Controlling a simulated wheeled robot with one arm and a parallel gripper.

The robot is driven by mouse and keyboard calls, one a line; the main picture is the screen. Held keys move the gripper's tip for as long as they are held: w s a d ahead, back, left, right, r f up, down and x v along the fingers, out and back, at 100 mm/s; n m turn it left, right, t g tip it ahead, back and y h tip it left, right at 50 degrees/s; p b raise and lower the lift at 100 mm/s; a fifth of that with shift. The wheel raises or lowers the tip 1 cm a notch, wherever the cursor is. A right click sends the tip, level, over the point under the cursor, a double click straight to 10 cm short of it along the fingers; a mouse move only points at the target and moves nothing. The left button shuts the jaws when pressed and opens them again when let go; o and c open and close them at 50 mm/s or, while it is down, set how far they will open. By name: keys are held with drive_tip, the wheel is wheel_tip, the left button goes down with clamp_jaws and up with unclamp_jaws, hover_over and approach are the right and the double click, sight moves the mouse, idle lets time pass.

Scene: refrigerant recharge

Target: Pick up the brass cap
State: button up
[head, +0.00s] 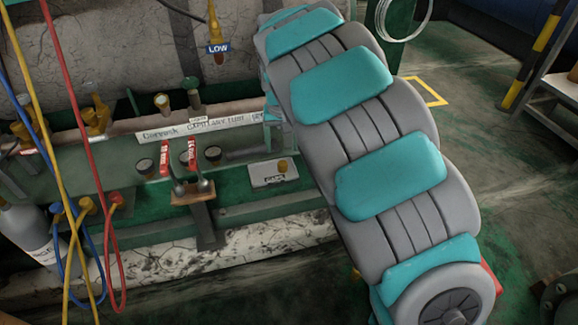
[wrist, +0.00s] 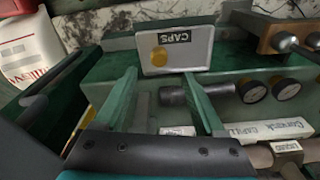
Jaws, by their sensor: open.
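The brass cap (head: 283,166) is a small yellow-gold piece on a pale tray (head: 262,180) labelled CAPS, right of the gauges on the green bench. In the wrist view the cap (wrist: 159,57) sits on the left part of the tray (wrist: 199,58), beyond my fingertips. My gripper (wrist: 159,76) is open, with its two green fingers spread wide and nothing seen between their tips. The cap appears roughly in line with the gap between the fingers.
Gauges (head: 145,167) and red-tagged valve levers (head: 192,156) stand left of the tray. A grey pipe (wrist: 172,96) lies near the right finger. A "LOW" hose (head: 217,47) hangs above. Yellow, red and blue hoses (head: 75,100) hang at left.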

sight(283, 163)
drive_tip(key=f, duration=0.5)
drive_tip(key=w+f, duration=0.1)
drive_tip(key=f, duration=0.1)
drive_tip(key=shift+w+f, duration=0.1)
drive_tip(key=shift+f, duration=0.1)
drive_tip(key=shift+r, duration=0.1)
clamp_jaws()
idle(0.4)
